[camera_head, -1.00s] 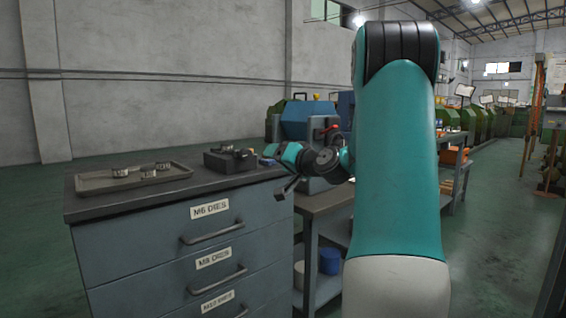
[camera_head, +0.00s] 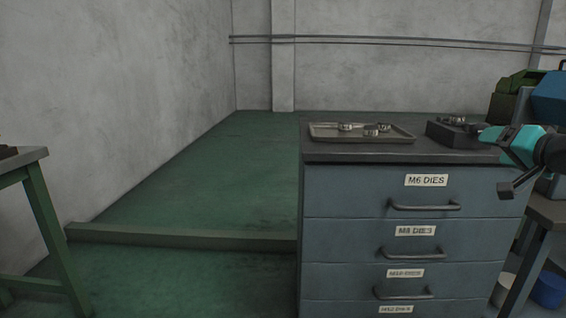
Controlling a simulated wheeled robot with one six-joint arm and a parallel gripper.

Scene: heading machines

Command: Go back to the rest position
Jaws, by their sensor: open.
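My gripper (camera_head: 508,188) shows at the right edge of the view, in front of the right end of the drawer cabinet (camera_head: 345,185). Its dark fingers point down and left, and no object shows between them. It is apart from the cabinet's top.
The cabinet has labelled drawers with bar handles. A grey tray (camera_head: 325,134) holding small metal rings and a dark block (camera_head: 450,135) are on top. A green-legged table (camera_head: 45,215) stands left; a low ledge (camera_head: 180,236) crosses the floor. Open floor lies between.

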